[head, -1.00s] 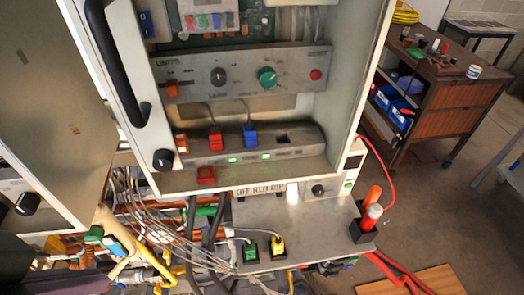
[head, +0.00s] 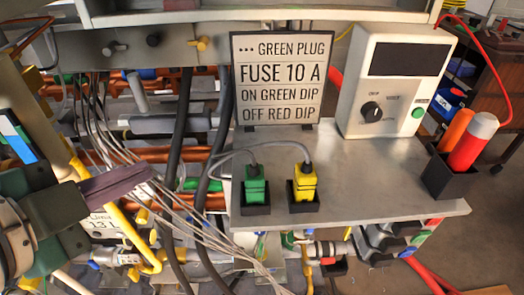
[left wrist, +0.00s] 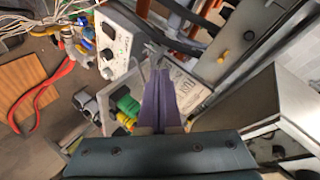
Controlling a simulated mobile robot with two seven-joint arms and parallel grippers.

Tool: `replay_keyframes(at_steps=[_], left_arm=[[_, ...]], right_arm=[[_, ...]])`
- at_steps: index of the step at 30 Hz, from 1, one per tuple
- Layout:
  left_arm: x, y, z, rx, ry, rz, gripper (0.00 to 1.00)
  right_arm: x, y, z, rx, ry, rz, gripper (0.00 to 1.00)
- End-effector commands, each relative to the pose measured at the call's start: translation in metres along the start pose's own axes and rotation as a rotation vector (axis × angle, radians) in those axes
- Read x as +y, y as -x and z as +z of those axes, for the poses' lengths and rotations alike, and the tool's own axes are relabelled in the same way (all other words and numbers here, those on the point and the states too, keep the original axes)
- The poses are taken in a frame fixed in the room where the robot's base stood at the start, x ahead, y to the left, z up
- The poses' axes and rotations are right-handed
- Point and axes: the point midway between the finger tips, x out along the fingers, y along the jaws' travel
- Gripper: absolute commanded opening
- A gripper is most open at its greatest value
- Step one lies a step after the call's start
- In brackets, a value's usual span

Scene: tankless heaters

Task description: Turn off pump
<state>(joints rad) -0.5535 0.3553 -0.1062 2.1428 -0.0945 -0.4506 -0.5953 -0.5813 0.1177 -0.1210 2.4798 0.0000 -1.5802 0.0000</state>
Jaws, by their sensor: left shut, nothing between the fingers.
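No pump can be made out for certain. My left gripper (head: 148,171) has purple fingers and is shut and empty at the left, in front of pipes and loose grey wires. In the left wrist view its fingers (left wrist: 158,85) lie together. A sign (head: 288,80) reads "green plug, fuse 10 A, on green dip, off red dip". A green plug (head: 255,188) and a yellow plug (head: 303,181) stand in black holders right of the gripper. A white meter box (head: 395,80) has a black dial (head: 371,111) and a green button (head: 418,113). My right gripper is out of view.
A metal shelf (head: 370,170) carries the plugs and sign. A black holder (head: 447,180) with red and orange handles stands at its right end. Grey parts with coloured ends (head: 385,240) hang below. Black cables (head: 180,125) and orange pipes (head: 150,155) crowd the left.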

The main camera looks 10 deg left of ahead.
Motion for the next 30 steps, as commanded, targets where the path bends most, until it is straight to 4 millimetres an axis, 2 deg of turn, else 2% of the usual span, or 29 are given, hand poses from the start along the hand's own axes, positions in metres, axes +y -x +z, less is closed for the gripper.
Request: replay_keyframes(at_steps=[1, 9, 18, 24, 30], left_arm=[[0.024, -0.017, 0.017, 0.026, -0.04, -0.018, 0.0], [0.075, -0.058, 0.047, 0.185, -0.269, -0.135, 0.0], [0.137, -0.091, 0.079, 0.355, -0.509, -0.274, 0.0], [0.171, -0.103, 0.095, 0.452, -0.638, -0.359, 0.0], [0.189, -0.106, 0.103, 0.51, -0.713, -0.413, 0.0]], right_arm=[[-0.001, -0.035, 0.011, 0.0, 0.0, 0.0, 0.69], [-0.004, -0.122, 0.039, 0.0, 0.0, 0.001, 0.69], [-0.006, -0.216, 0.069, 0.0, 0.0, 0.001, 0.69], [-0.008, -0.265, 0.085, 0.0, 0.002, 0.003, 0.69], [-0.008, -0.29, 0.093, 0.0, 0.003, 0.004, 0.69]])
